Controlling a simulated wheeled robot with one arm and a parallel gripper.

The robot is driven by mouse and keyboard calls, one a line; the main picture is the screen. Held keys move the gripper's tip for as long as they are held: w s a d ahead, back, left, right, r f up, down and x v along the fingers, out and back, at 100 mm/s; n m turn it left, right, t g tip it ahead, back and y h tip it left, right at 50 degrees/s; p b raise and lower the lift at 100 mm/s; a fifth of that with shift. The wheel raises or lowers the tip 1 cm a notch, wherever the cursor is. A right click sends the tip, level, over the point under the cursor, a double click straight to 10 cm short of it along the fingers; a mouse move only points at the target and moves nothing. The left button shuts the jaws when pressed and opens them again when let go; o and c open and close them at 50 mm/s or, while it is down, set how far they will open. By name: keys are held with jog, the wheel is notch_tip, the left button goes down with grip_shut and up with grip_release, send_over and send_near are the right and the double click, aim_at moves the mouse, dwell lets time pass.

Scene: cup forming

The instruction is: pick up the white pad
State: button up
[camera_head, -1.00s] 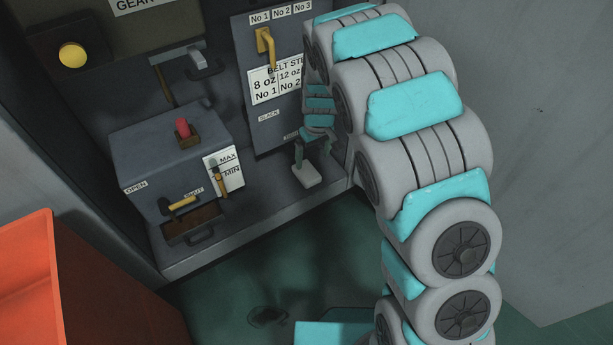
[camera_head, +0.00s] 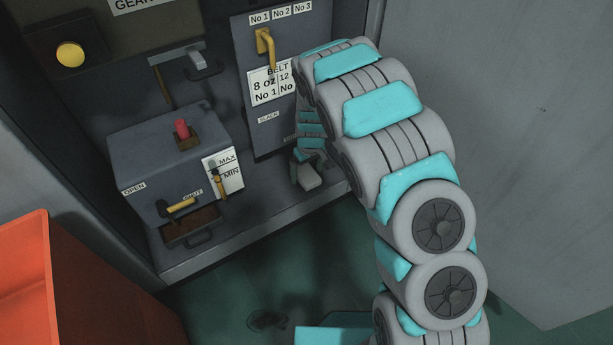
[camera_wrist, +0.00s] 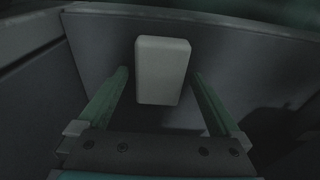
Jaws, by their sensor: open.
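The white pad (camera_head: 309,177) rests on the grey ledge at the foot of the machine in the head view. In the wrist view the pad (camera_wrist: 162,70) is a pale upright block between the two green fingers of my gripper (camera_wrist: 160,80). The fingers are open, with a gap visible on each side of the pad. In the head view my gripper (camera_head: 298,165) is right at the pad and partly covers it, and my arm hides the area behind.
A grey box with a red knob (camera_head: 182,130) and a yellow handle (camera_head: 180,207) stands left on the ledge. A panel with a yellow lever (camera_head: 265,42) is behind. An orange bin (camera_head: 60,290) is at lower left. A grey wall (camera_head: 500,150) stands at right.

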aim_at(306, 172)
jog(key=c, duration=1.3)
jog(key=shift+r, duration=0.15)
jog(key=shift+r, duration=1.8)
jog(key=s+d, duration=0.3)
jog(key=s, duration=0.1)
jog(key=s+d, duration=0.3)
jog(key=s, duration=0.1)
jog(key=s+d+r+p, duration=0.1)
jog(key=s+d, duration=0.2)
jog(key=s, duration=0.1)
jog(key=shift+s+d+r, duration=0.1)
jog(key=shift+s+d, duration=0.2)
jog(key=shift+d, duration=0.1)
